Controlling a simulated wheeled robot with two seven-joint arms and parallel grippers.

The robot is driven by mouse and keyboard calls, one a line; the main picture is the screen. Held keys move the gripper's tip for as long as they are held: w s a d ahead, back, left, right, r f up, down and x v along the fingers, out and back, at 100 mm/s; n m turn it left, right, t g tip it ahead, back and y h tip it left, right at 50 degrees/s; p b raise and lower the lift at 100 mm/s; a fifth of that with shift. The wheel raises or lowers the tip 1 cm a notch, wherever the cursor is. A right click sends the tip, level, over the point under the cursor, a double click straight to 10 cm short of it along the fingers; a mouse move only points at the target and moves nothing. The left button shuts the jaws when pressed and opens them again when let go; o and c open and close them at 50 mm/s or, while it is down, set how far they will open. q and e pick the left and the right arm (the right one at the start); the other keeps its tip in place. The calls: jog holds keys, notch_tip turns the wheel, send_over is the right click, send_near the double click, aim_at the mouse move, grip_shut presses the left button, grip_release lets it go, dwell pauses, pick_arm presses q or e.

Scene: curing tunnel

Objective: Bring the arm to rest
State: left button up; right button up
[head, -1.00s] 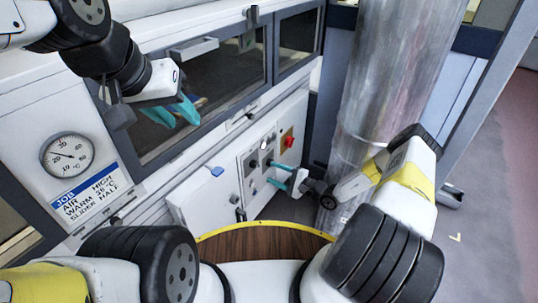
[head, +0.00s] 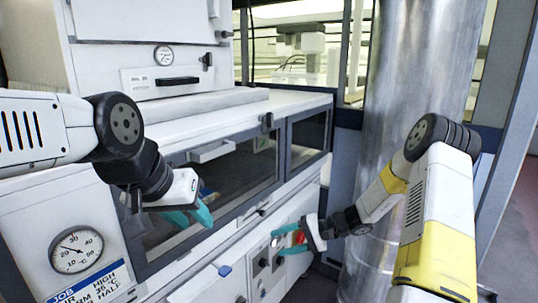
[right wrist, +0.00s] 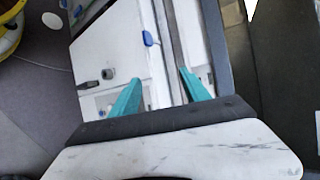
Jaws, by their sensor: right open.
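My right gripper (head: 288,240) is open and empty, its teal fingers in front of the control panel (head: 262,268) on the cabinet's lower front. In the right wrist view its fingers (right wrist: 160,92) stand apart with white cabinet doors beyond them. I cannot tell if they touch the panel. My right arm (head: 435,215) comes in from the right, bent at the elbow. My left gripper (head: 189,216) is open and empty in front of the dark window (head: 240,175). My left arm (head: 45,128) reaches in from the left.
A large metal duct (head: 415,75) stands close behind my right arm. The cabinet has a dial gauge (head: 77,250), a job label (head: 92,287) and a window handle (head: 211,152). A white ledge (head: 215,118) runs above the windows. Grey floor shows at far right.

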jog(key=s+d+r+n+h, duration=0.1)
jog(key=s+r+n+h, duration=0.15)
jog(key=s+r, duration=0.45)
jog(key=s+d+r+n+h, duration=0.2)
jog(key=s+r+h, duration=0.25)
jog(key=r, duration=0.55)
jog(key=s+d+r+t+h, duration=0.2)
jog(key=s+d+r, duration=0.1)
jog(key=s+r, duration=0.2)
jog(key=s+d+r+t+h, duration=0.1)
jog(key=s+d+r+t, duration=0.1)
jog(key=s+r, duration=0.3)
jog(key=s+d, duration=0.1)
jog(key=s, duration=0.3)
jog(key=shift+d+t+h, duration=0.3)
jog(key=shift+h, duration=0.1)
